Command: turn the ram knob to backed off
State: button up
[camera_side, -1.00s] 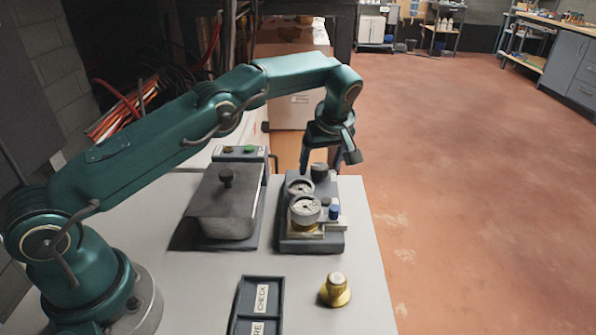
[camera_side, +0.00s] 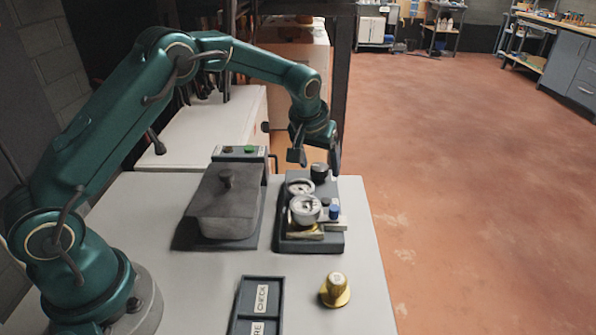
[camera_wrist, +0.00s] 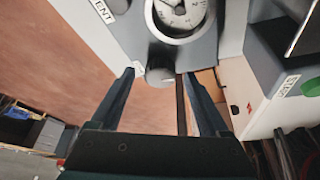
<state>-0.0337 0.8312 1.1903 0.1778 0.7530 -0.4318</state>
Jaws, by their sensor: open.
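A dark round knob (camera_side: 319,171) stands at the far end of the grey gauge unit (camera_side: 312,243); I take it for the ram knob, but no label on it is readable. In the wrist view the knob (camera_wrist: 160,72) shows as a grey cylinder between the fingertips, below a white dial gauge (camera_wrist: 180,14). My gripper (camera_side: 315,161) is open and points down just above and around the knob in the side view. The wrist view shows its two fingers (camera_wrist: 160,75) on either side, with gaps. Contact cannot be told.
A grey lidded box (camera_side: 226,205) stands left of the gauge unit, with a button panel behind it. A blue knob (camera_side: 334,212) sits on the unit's right. A brass piece (camera_side: 335,289) and a labelled dark tray (camera_side: 258,300) are nearer. The table's right edge is close.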

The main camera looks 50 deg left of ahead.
jog(key=shift+a+m+h, duration=0.1)
jog(key=shift+m+h, duration=0.2)
jog(key=shift+m, duration=0.5)
jog(key=s+d+r+t, duration=0.1)
jog(key=s+r, duration=0.3)
jog(key=r, duration=0.4)
jog(key=s+d+r+t, duration=0.1)
jog(key=s+r, duration=0.4)
jog(key=r, duration=0.4)
jog(key=s+d+f+m, duration=0.1)
jog(key=s+f, duration=0.1)
jog(key=s, duration=0.7)
jog(key=s+d+f+m+h, duration=0.1)
jog(key=s, duration=0.8)
jog(key=shift+d+f, duration=0.15)
jog(key=shift+f, duration=0.25)
